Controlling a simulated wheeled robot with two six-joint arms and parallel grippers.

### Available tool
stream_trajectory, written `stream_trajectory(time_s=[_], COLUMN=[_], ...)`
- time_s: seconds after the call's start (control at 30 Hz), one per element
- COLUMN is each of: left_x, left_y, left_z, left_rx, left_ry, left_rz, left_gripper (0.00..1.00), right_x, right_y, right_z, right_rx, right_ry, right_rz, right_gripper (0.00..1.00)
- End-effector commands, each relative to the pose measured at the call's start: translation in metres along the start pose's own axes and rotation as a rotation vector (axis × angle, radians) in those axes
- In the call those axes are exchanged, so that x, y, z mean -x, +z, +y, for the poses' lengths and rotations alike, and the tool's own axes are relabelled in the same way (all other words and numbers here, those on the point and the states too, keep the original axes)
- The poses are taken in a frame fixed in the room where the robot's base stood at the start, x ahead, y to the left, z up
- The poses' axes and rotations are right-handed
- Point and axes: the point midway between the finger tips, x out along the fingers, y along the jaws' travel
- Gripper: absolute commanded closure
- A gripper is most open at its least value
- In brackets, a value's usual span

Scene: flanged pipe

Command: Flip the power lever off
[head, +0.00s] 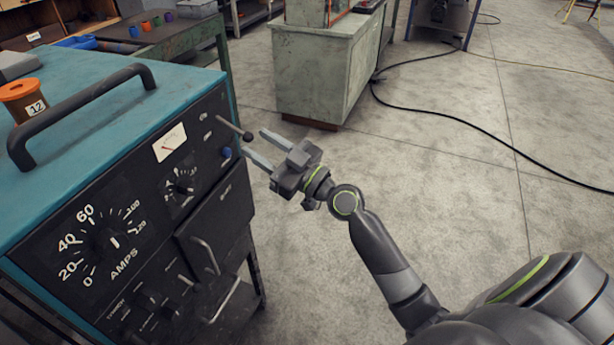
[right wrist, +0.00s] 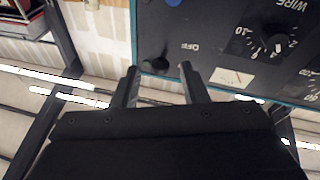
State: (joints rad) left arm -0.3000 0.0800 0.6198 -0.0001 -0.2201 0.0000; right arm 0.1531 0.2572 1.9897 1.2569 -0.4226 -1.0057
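The power lever (head: 236,128) is a thin dark rod with a round knob. It sticks out from the upper right of the welder's black front panel (head: 140,235). My right gripper (head: 255,142) is open in front of the panel, its two fingers pointing at the lever. In the right wrist view the dark knob (right wrist: 157,64) shows between the fingertips of the open gripper (right wrist: 159,69), with no clear contact. An OFF label (right wrist: 190,47) is printed beside it. My left gripper is not in view.
Dials and a white meter (head: 170,142) are on the panel. A grey-green cabinet (head: 320,75) stands behind. A black cable (head: 440,112) crosses the otherwise open floor at right.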

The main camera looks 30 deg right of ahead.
Motion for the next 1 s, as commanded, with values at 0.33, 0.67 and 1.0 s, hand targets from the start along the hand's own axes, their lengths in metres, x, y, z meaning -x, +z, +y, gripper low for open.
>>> stream_trajectory(time_s=[0.33,0.67,1.0], left_x=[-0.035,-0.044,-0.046], left_y=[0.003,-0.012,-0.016], left_z=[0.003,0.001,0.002], left_rx=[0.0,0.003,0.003], left_ry=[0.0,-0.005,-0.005], left_rz=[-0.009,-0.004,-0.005], left_gripper=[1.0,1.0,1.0], right_x=[0.083,0.126,0.135], right_y=[0.006,0.003,0.0], right_z=[-0.002,0.0,0.0], right_rx=[0.003,0.002,-0.001], right_ry=[-0.004,-0.002,-0.001], right_rz=[-0.005,-0.003,-0.001], right_gripper=[0.6,0.6,0.6])
